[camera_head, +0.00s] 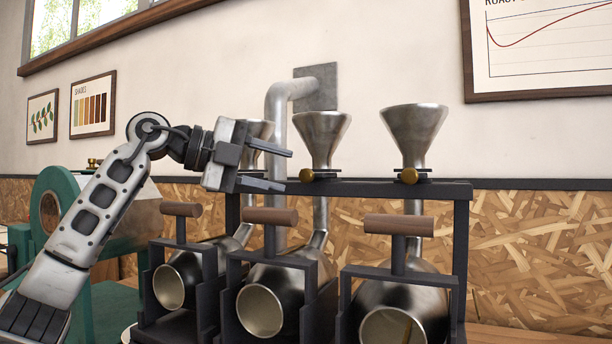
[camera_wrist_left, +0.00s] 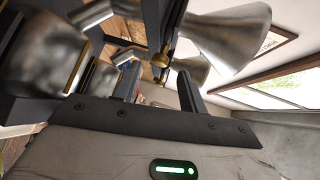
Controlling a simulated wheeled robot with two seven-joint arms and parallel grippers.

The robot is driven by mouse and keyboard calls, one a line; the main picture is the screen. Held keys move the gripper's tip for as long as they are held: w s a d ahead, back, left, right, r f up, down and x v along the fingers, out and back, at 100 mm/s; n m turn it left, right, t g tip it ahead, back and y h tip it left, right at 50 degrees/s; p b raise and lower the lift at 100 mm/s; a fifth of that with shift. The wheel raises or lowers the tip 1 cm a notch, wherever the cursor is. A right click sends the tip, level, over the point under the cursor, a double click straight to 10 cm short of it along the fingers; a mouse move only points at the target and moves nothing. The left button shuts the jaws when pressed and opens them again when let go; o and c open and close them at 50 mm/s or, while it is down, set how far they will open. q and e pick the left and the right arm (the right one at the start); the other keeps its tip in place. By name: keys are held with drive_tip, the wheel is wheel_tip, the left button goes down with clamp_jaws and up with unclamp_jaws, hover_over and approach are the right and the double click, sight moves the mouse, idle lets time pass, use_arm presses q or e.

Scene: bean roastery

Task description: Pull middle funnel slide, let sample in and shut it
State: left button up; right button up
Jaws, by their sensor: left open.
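The middle metal funnel (camera_head: 322,135) stands on the dark rack rail, with a small dark slide under its cone. The slide's round brass knob (camera_head: 306,175) faces left and toward me. My left gripper (camera_head: 288,171) is open, its two fingers reaching right, one above the other. The knob shows just past the fingertips, near the level of the lower one; contact cannot be told. In the left wrist view a brass knob (camera_wrist_left: 161,58) shows near the fingers beside a large funnel cone (camera_wrist_left: 226,38). My right gripper is not in view.
The right funnel (camera_head: 414,135) has its own brass knob (camera_head: 408,176). The left funnel (camera_head: 258,131) is partly hidden behind my gripper. Below are several metal drums with wooden handles (camera_head: 398,224). A bent pipe (camera_head: 277,110) rises behind. A green machine (camera_head: 75,195) stands left.

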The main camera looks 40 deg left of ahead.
sight(301, 175)
use_arm(q)
drive_tip(key=x, duration=0.6)
drive_tip(key=shift+w, duration=0.1)
drive_tip(key=shift+c, duration=0.3)
